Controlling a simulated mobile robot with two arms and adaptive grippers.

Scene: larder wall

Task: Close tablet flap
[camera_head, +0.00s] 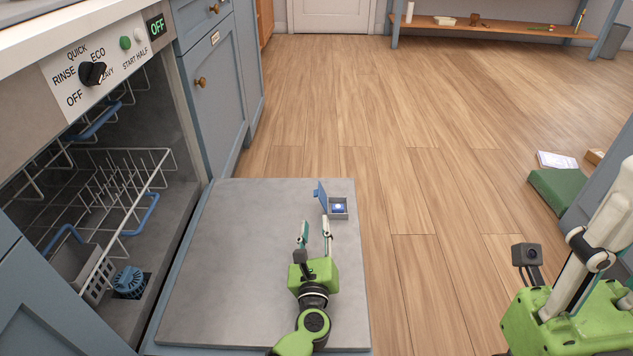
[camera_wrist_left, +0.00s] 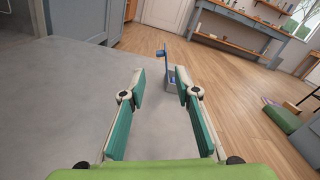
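The tablet compartment (camera_head: 338,208) is a small grey box with a blue-and-white tablet in it, on the inner face of the lowered dishwasher door (camera_head: 240,240). Its blue flap (camera_head: 321,197) stands up, open, at the box's left side. In the left wrist view the flap (camera_wrist_left: 164,58) rises just beyond the fingertips. My left gripper (camera_head: 315,232) is over the door, on the near side of the box. Its fingers are apart with nothing between them. My right gripper (camera_head: 600,245) is at the lower right edge, partly cut off; its opening cannot be judged.
The dishwasher racks (camera_head: 120,190) and a blue basket part (camera_head: 130,281) are at left. Blue cabinets (camera_head: 215,85) stand behind the door. The wooden floor (camera_head: 430,160) between is clear.

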